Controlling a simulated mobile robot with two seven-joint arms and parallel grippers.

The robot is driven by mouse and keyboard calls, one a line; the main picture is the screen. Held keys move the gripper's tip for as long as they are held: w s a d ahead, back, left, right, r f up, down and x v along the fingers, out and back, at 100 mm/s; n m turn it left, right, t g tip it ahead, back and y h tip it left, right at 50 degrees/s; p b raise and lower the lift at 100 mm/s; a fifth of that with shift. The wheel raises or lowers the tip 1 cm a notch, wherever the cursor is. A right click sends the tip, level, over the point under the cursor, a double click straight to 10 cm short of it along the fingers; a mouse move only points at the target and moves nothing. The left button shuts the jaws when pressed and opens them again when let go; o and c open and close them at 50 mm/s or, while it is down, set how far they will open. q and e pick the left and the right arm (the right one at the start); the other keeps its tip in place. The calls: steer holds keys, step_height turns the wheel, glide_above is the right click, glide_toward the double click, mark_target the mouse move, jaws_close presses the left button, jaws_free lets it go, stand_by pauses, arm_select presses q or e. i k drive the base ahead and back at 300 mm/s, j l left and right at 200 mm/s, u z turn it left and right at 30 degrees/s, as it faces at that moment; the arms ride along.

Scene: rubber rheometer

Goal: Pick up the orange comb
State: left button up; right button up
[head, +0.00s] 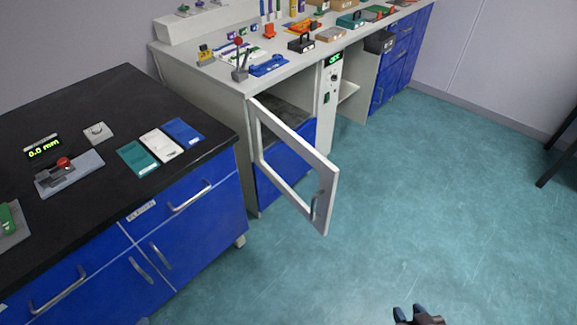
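No object is clearly recognisable as an orange comb. Small orange items stand on the far light bench: an upright orange-red piece (269,31) and a flat orange piece (302,26) farther back. Either could be the comb, but they are too small to tell. My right gripper (410,313) shows only partly at the bottom edge, above the floor and far from the bench. Its two dark fingertips look apart, with nothing seen between them. My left gripper is not clearly in view.
A white-framed cabinet door (325,195) stands open into the room below the light bench (205,70). A black-topped bench (85,105) with blue drawers is at left, holding a gauge and several sample plates.

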mark_target(314, 25)
steer(key=z, duration=1.65)
steer(key=i+l+z, duration=0.1)
steer(key=z, duration=0.35)
steer(key=i+z, duration=0.1)
steer(key=z, duration=0.3)
steer(key=i+u, duration=0.2)
steer(key=i, duration=0.45)
steer(key=i+l+u, duration=0.2)
steer(key=i, duration=0.4)
steer(key=i+j+u, duration=0.1)
steer(key=i+u, duration=0.25)
steer(key=i, duration=0.25)
steer(key=i+l+u, duration=0.1)
steer(key=i+u, duration=0.25)
steer(key=i, duration=0.25)
steer(key=i+l+u, duration=0.15)
steer(key=i+u, duration=0.25)
steer(key=i, duration=0.9)
steer(key=i+l+u, duration=0.1)
steer(key=i+u, duration=0.25)
steer(key=i, duration=0.95)
